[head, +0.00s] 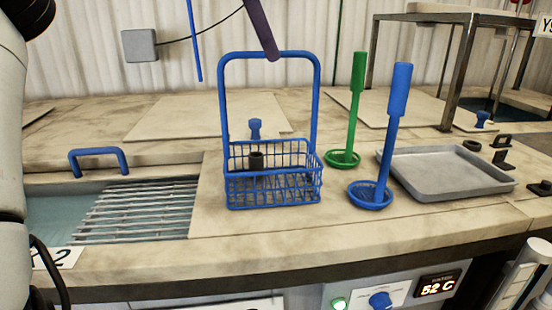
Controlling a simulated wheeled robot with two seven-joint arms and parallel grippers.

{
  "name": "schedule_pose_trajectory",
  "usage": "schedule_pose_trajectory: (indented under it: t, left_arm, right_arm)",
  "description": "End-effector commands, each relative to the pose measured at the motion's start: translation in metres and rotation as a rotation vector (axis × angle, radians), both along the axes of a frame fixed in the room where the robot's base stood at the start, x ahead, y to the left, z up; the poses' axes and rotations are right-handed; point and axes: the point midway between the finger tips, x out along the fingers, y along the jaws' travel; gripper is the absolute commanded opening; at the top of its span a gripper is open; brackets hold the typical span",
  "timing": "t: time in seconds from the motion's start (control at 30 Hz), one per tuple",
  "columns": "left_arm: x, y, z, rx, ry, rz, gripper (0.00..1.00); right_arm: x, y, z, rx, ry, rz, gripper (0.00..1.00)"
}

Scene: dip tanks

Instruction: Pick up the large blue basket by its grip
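The large blue wire basket (273,190) stands upright on the beige counter near the middle of the head view. Its tall blue hoop grip (314,100) rises above it, with a level bar across the top. A small dark brown cylinder (257,161) shows inside the basket. My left arm runs down the left edge of the head view, well to the left of the basket. Its fingertips cannot be made out clearly, so I cannot tell open from shut. I cannot make out my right gripper. No gripper touches the basket.
A purple rod (260,25) hangs down to the grip's top bar in the picture. Left is a slatted tank (135,210) with a blue handle (98,152).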

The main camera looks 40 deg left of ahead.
Motion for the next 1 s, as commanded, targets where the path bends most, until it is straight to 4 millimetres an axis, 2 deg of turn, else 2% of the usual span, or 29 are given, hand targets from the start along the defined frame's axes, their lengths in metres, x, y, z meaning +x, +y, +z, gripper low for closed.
schedule_pose_trajectory:
  t: [0.17,0.5,1.0]
  left_arm:
    - [0.005,-0.001,-0.014,0.0,0.001,-0.001,0.32]
    - [0.018,-0.006,-0.056,0.0,0.001,-0.001,0.32]
    - [0.02,-0.006,-0.061,0.002,0.0,-0.001,0.32]
  right_arm:
    - [-0.001,0.0,0.0,0.001,0.0,0.001,0.35]
    - [0.005,0.001,0.004,0.002,-0.014,0.0,0.35]
    - [0.007,0.0,0.005,0.002,-0.018,-0.001,0.35]
